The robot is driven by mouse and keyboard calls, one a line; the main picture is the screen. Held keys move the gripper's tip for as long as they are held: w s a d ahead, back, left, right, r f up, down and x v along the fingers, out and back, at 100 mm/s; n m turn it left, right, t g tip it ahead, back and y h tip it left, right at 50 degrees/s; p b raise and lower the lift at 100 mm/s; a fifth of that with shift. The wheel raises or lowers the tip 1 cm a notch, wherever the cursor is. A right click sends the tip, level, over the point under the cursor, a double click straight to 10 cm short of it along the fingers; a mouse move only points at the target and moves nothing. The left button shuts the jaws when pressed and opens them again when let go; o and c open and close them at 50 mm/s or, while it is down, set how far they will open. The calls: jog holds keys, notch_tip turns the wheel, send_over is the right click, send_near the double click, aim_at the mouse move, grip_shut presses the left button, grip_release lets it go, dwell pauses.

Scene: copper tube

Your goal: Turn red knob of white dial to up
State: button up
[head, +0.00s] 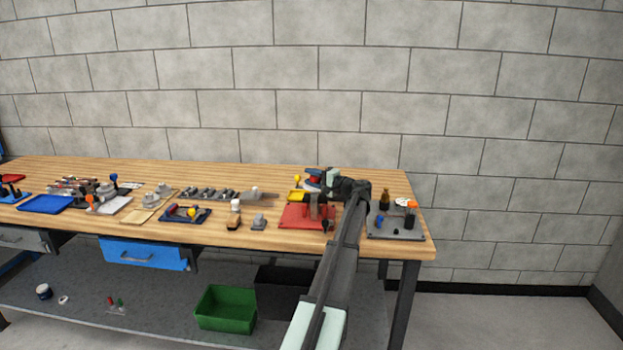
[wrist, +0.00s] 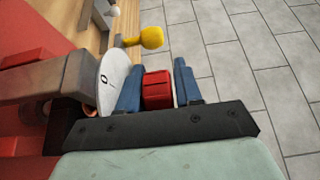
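The white dial (wrist: 112,76) shows in the wrist view as a pale disc with a dark mark on its face, left of my fingers and partly covered by them. The red knob (wrist: 157,90) is a blocky red piece between the two blue fingers of my gripper (wrist: 158,83). It fills nearly the whole space between them, and the fingers appear to press on both sides. The knob's lower end is hidden behind the dark gripper bar. In the head view my gripper (head: 314,182) is low over the back right of the bench, and the dial cannot be made out there.
A yellow knob (wrist: 150,38) stands just beyond my fingertips. The red board (head: 296,216) lies in front of my gripper on the wooden bench (head: 260,174). A grey plate (head: 385,232) with bottles and small parts is to the right. Several fixtures fill the bench's left.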

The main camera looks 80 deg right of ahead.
jog(key=shift+w+d, duration=0.1)
jog(key=shift+w, duration=0.1)
grip_shut()
jog(key=shift+n+t+y, duration=0.3)
jog(key=shift+n+y, duration=0.1)
jog(key=shift+y, duration=0.2)
jog(key=n+t+y, duration=0.1)
jog(key=n+y, duration=0.1)
jog(key=y, duration=0.1)
jog(key=shift+n+y, duration=0.4)
jog(key=n+y, duration=0.2)
jog(key=y, duration=0.1)
jog(key=n+y, duration=0.1)
jog(key=y, duration=0.1)
jog(key=shift+a+t, duration=0.3)
jog(key=shift+a, duration=0.1)
jog(key=shift+a+n+y, duration=0.15)
jog(key=shift+n+y, duration=0.15)
jog(key=shift+y, duration=0.2)
jog(key=shift+a+f+y, duration=0.1)
jog(key=shift+y, duration=0.2)
